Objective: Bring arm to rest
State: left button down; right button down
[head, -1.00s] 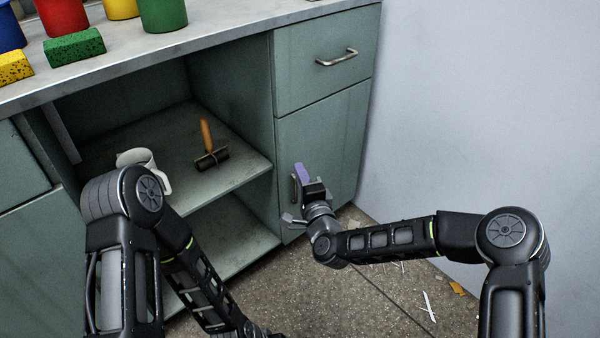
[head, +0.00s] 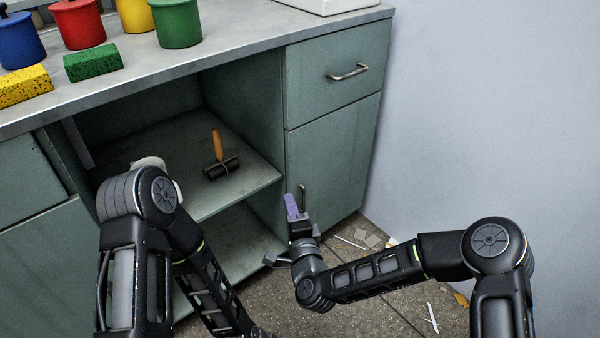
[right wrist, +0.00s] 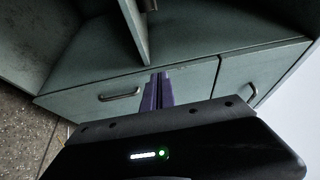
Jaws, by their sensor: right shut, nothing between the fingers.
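My right arm (head: 370,275) reaches in from the right in the head view. Its gripper (head: 291,205) has purple fingers that point up, in front of the lower cabinet door. The fingers are together and empty; they also show in the right wrist view (right wrist: 157,92), with the cabinet front beyond them. My left arm (head: 140,240) is folded at the left of the head view. Its gripper is out of the frame.
A green cabinet (head: 335,85) stands ahead, with an open shelf holding a brayer (head: 218,155) and a partly hidden white mug (head: 150,163). Colored pots and sponges (head: 93,62) stand on the counter. A wall (head: 480,110) is at the right. Scraps (head: 432,318) lie on the floor.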

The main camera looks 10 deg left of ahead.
jog(key=shift+f, duration=0.1)
